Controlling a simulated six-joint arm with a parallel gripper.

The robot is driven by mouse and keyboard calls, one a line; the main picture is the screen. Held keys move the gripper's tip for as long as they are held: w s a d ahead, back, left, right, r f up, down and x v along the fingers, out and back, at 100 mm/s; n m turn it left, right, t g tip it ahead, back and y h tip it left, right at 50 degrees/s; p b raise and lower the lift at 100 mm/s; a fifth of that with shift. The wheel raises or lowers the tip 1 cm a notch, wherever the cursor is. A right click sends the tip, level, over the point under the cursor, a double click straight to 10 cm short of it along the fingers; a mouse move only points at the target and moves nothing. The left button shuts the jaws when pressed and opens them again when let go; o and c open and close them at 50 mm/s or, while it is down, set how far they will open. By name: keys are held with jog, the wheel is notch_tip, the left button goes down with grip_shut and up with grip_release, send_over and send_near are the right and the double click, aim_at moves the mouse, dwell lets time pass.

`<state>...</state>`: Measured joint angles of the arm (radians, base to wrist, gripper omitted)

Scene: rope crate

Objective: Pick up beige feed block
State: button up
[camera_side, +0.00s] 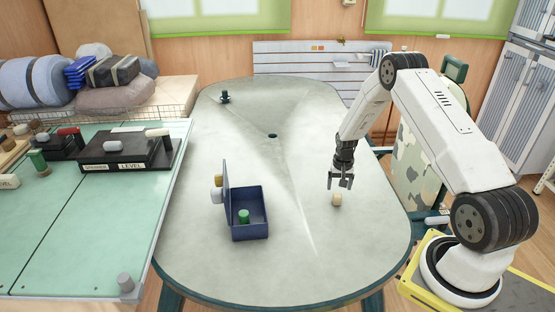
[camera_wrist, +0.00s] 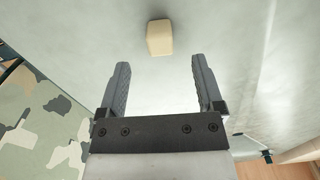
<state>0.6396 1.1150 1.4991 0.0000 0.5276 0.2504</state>
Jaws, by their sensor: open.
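The beige feed block (camera_side: 336,200) stands alone on the grey oval table, right of the dark blue box. In the wrist view the block (camera_wrist: 159,38) lies beyond my fingertips, roughly centred between them. My gripper (camera_side: 341,184) is open and empty, pointing down, and hangs above the table just above the block in the side picture. Its two fingers also show in the wrist view (camera_wrist: 160,68), well apart with nothing between them.
A dark blue open box (camera_side: 249,212) with its lid raised holds a green cylinder (camera_side: 244,216). A small dark object (camera_side: 225,97) stands at the table's far left. A green-topped bench (camera_side: 90,215) adjoins on the left. The table around the block is clear.

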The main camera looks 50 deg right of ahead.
aim_at(338, 196)
jog(key=shift+f, duration=0.7)
jog(key=shift+f, duration=2.6)
grip_shut()
